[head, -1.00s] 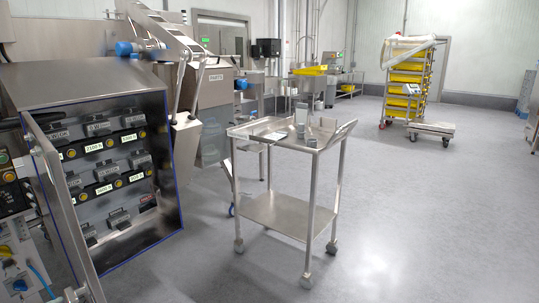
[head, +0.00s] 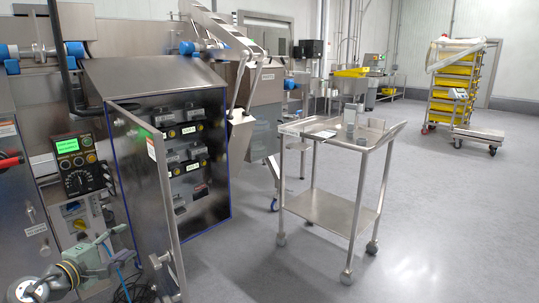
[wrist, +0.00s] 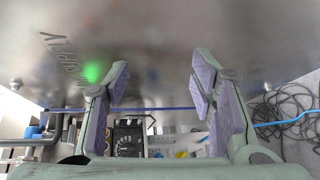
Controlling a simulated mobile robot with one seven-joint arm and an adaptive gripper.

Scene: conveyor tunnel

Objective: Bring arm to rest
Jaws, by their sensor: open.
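My gripper (wrist: 158,82) is open and empty in the wrist view, its two grey-green fingers with purple pads standing apart. Beyond them is a blurred, brushed metal surface with a green glow on it. In the head view my gripper (head: 118,246) is at the lower left, in front of the control panel (head: 75,160) and left of the open cabinet door (head: 145,180). Whether it touches anything there I cannot tell.
The open steel cabinet (head: 215,215) holds rows of breakers. A steel cart (head: 325,208) with small metal items on top stands to its right. A rack of yellow trays (head: 450,95) stands far back. Dark cables (wrist: 285,110) lie right in the wrist view.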

